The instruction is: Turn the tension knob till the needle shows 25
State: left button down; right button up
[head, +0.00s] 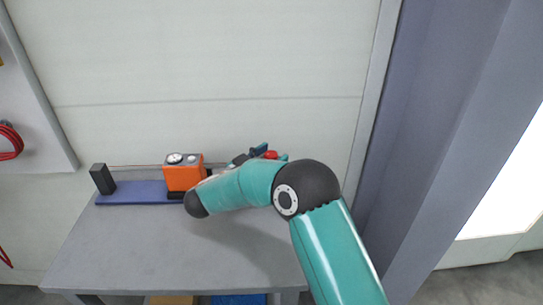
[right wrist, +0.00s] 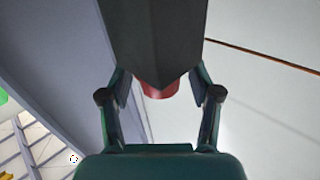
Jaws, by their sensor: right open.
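The orange tension meter (head: 184,177) stands on the blue base at the back of the table. A round dial (head: 175,159) is on its top; the needle is too small to read. A red knob (head: 271,155) shows at the right end of the setup, partly hidden by my right arm. My right gripper (head: 257,153) is close to the knob, mostly behind my own arm. In the right wrist view its fingers (right wrist: 160,90) are apart, on either side of a dark block (right wrist: 155,40) and the red knob (right wrist: 159,89) partly behind it. I cannot tell whether they touch. My left gripper is out of view.
A black end block (head: 102,179) stands at the left end of the blue base (head: 140,193), with a thin wire running right from it. The front of the grey table (head: 180,250) is clear. A wall is close behind; a grey column (head: 430,130) stands right.

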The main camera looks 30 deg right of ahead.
jog(key=v, duration=1.2)
dwell(0.3)
